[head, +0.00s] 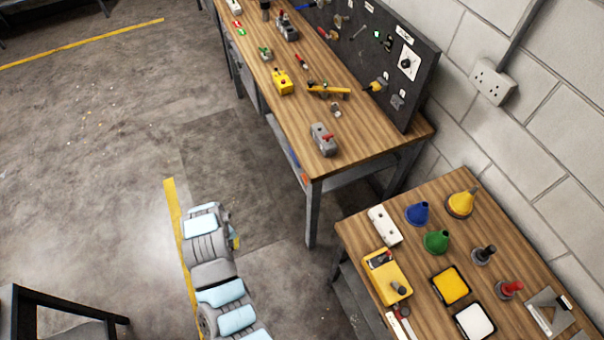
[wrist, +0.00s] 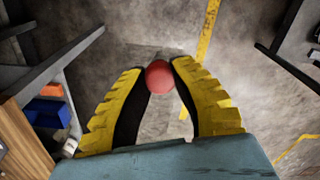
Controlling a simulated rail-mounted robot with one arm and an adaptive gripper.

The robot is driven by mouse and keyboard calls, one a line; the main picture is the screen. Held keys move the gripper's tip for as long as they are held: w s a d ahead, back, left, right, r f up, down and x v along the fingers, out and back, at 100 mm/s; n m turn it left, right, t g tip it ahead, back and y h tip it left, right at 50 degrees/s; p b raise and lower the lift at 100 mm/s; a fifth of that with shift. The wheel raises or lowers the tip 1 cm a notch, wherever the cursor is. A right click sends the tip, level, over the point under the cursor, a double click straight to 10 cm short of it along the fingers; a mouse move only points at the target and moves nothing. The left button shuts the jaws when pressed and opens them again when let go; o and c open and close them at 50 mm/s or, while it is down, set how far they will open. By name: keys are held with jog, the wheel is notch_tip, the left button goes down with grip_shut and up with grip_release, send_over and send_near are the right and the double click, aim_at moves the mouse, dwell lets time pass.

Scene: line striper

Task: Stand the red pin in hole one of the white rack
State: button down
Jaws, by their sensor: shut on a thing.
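My gripper (wrist: 158,72) has its yellow fingers shut on the red pin (wrist: 160,80) in the wrist view. Only the pin's round red end shows; the rest of it is hidden. Bare floor lies behind it. In the head view the arm hides most of the gripper, and I cannot see the pin. A white block with small dark holes, seemingly the white rack (head: 385,225), lies on the near right table, to the right of my arm and apart from it. I cannot read hole numbers, and no red pin stands in it.
The near table (head: 362,230) also holds blue, green and yellow funnels, a yellow box (head: 387,277) and square pads. A long workbench (head: 280,105) with tools and a dark pegboard stands behind. The floor around my arm is open.

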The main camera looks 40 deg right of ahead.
jog(key=w+d+r+n, duration=0.3)
jog(key=w+d, duration=0.6)
jog(key=d, duration=0.3)
jog(key=d+r+n, duration=0.2)
jog(key=d+n, duration=0.1)
jog(key=d, duration=1)
jog(key=s+d+n, duration=0.2)
jog(key=s+d, duration=2.2)
jog(key=s, duration=0.3)
notch_tip(320, 180, down, 6)
jog(key=b, duration=0.5)
jog(key=shift+b, duration=0.35)
jog(key=shift+w+r+p, duration=0.1)
jog(key=shift+p, duration=1.05)
jog(key=shift+f, duration=0.25)
